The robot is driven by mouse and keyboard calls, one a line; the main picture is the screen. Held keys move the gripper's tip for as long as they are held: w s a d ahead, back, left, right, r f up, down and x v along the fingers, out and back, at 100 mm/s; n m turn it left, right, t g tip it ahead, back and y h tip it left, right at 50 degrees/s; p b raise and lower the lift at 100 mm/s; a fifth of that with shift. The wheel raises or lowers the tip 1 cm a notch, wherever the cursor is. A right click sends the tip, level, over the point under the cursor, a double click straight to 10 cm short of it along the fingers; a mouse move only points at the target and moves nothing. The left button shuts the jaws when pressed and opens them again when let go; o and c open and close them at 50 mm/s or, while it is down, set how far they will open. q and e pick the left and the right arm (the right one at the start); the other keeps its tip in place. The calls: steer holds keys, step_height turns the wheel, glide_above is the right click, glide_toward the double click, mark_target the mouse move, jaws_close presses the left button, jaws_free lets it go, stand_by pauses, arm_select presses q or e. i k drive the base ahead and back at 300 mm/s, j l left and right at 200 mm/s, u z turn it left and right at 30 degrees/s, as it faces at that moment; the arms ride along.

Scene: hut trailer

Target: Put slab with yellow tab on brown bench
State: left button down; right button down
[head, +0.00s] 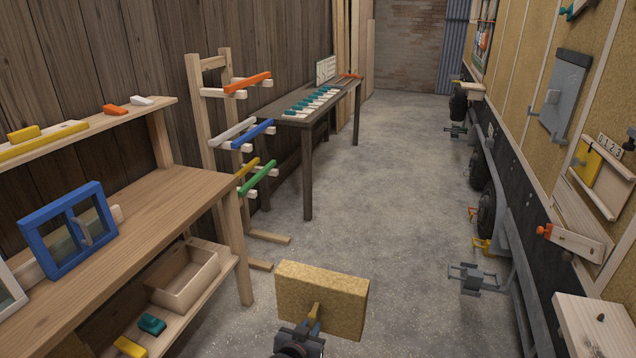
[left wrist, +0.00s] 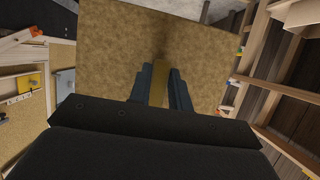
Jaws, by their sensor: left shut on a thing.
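The slab (head: 322,292) is a tan, cork-like rectangular board with a yellow tab (head: 314,314) on its near face. My left gripper (head: 311,326) is shut on the yellow tab and holds the slab upright above the concrete floor, right of the shelf bench. In the left wrist view the slab (left wrist: 115,50) fills the upper middle, and the tab (left wrist: 158,88) sits between the two dark fingers. The brown bench (head: 165,192) stands at the left, with a wooden top. A dark narrow table (head: 290,116) stands farther back. My right gripper is not in view.
A blue-framed window (head: 66,232) stands on the bench top; the top's far part is clear. A wooden rack (head: 200,110) with coloured bars stands beyond it. An open wooden box (head: 186,278) sits on the lower shelf. The trailer wall (head: 530,80) runs along the right. The floor between is open.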

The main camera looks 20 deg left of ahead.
mark_target(179, 200)
steer(key=i+l+u, duration=0.1)
steer(key=i+u, duration=0.3)
steer(key=i, duration=0.15)
steer(key=i+l+u, duration=0.75)
steer(key=i, duration=0.2)
steer(key=i+l+u, duration=0.15)
steer(key=l, duration=0.2)
steer(key=i+l+u, duration=0.15)
steer(key=l, duration=0.25)
steer(key=i+l+u, duration=0.15)
steer(key=l, duration=0.25)
steer(key=i+l+u, duration=0.15)
steer(key=l, duration=0.3)
steer(key=i+l+u, duration=0.15)
steer(key=l, duration=0.25)
steer(key=i+l, duration=0.2)
